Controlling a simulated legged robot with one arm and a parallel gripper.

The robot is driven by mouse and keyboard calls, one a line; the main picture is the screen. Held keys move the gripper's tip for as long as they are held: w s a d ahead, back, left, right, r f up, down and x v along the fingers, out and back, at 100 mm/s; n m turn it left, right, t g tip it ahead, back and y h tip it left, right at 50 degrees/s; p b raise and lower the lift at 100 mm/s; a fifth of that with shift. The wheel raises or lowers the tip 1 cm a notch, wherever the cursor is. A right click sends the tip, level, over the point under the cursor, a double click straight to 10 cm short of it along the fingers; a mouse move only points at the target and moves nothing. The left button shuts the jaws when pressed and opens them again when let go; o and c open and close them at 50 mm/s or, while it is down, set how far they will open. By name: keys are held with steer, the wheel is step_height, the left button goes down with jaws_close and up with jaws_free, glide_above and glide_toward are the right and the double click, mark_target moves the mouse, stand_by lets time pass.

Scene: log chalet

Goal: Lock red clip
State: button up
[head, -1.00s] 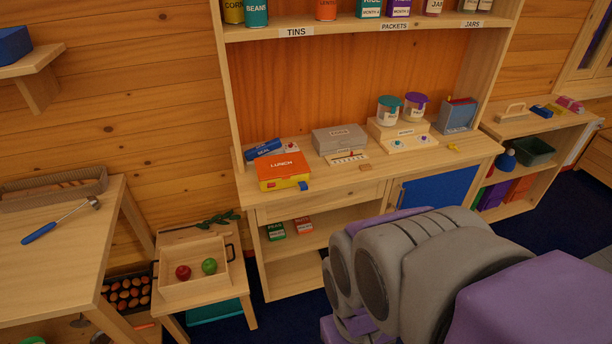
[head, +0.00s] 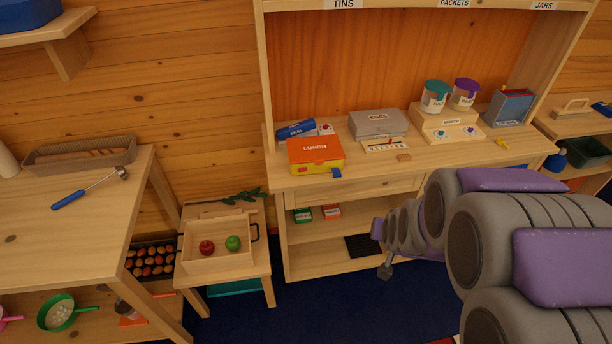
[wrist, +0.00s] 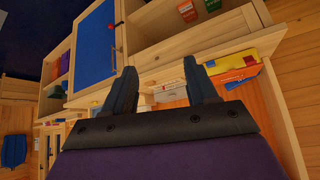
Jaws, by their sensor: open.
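The lunch box (head: 315,152), with an orange lid and yellow body, sits closed-looking on the left part of the wooden desk (head: 375,170). A blue clip (head: 336,173) shows at its front right. I cannot make out a red clip on it for certain. In the wrist view the lunch box (wrist: 245,68) appears at the right, beyond the right finger, with its lettering hidden. My gripper (wrist: 160,68) is open and empty, its dark fingers apart and not visibly touching anything. In the head view my arm hides much of the desk's right front.
A grey box (head: 378,124) stands right of the lunch box, and a two-jar stand (head: 445,128) further right. A small table (head: 250,262) holds a tray with two apples. Blue floor lies before the desk.

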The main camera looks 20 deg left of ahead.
steer(key=w+a+f+n+t+y, duration=0.25)
steer(key=w+a+f+t, duration=0.4)
steer(key=a, duration=0.55)
steer(key=s+a+f+n+t+y, duration=0.15)
steer(key=a+f+y, duration=0.3)
steer(key=a, duration=0.45)
steer(key=r+b+x, duration=0.1)
steer(key=b+x, duration=0.2)
steer(key=x, duration=1.4)
steer(key=shift+a+r+t, duration=0.25)
steer(key=shift+a+t, duration=0.05)
steer(key=shift+w, duration=0.15)
steer(key=c, duration=1.1)
steer(key=shift+o, duration=0.2)
